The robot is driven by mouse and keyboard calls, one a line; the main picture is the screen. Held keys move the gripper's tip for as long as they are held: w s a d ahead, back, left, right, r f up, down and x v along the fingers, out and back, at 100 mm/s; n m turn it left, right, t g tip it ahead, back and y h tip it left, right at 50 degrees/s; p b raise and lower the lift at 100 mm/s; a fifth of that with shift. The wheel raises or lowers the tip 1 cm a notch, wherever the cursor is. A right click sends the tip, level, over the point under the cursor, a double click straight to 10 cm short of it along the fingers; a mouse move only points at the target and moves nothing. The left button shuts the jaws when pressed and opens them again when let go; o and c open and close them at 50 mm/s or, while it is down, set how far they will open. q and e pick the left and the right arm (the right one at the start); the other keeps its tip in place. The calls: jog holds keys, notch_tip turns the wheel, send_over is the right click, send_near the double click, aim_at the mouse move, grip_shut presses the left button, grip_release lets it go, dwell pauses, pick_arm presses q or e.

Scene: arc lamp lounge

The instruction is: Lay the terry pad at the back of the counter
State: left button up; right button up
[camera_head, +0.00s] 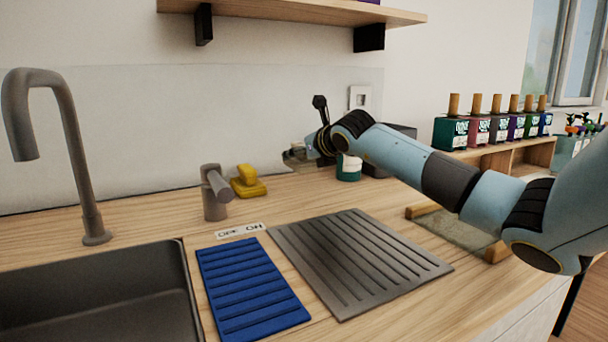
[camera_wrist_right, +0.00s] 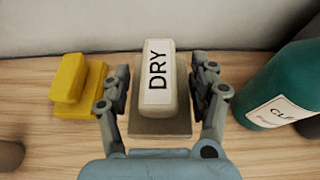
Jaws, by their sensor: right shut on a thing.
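The terry pad (camera_wrist_right: 160,127) is a beige-brown slab with a pale grip block on top, marked DRY, in the middle of the right wrist view. My right gripper (camera_wrist_right: 164,78) is shut on it, with one finger on each side of the grip block. In the head view, the right gripper (camera_head: 309,150) is at the back of the counter (camera_head: 130,250), near the wall. There the pad (camera_head: 293,160) shows only in part, behind my gripper. I cannot tell whether its underside touches the wood. My left gripper is not in view.
A yellow block-handled pad (camera_head: 248,182) lies to the left. A teal bottle (camera_wrist_right: 283,85) stands close on the right. A grey tap-like post (camera_head: 214,195), blue ribbed mat (camera_head: 250,290), grey ribbed mat (camera_head: 355,260) and sink (camera_head: 95,300) are nearer the front.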

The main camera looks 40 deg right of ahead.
aim_at(302, 187)
notch_tip(302, 187, down, 5)
jog(key=shift+r, duration=0.1)
jog(key=shift+f+b, duration=0.2)
jog(key=shift+b, duration=0.15)
jog(key=o, duration=1.3)
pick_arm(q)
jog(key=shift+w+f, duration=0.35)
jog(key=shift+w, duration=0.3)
pick_arm(e)
jog(key=shift+r, duration=0.1)
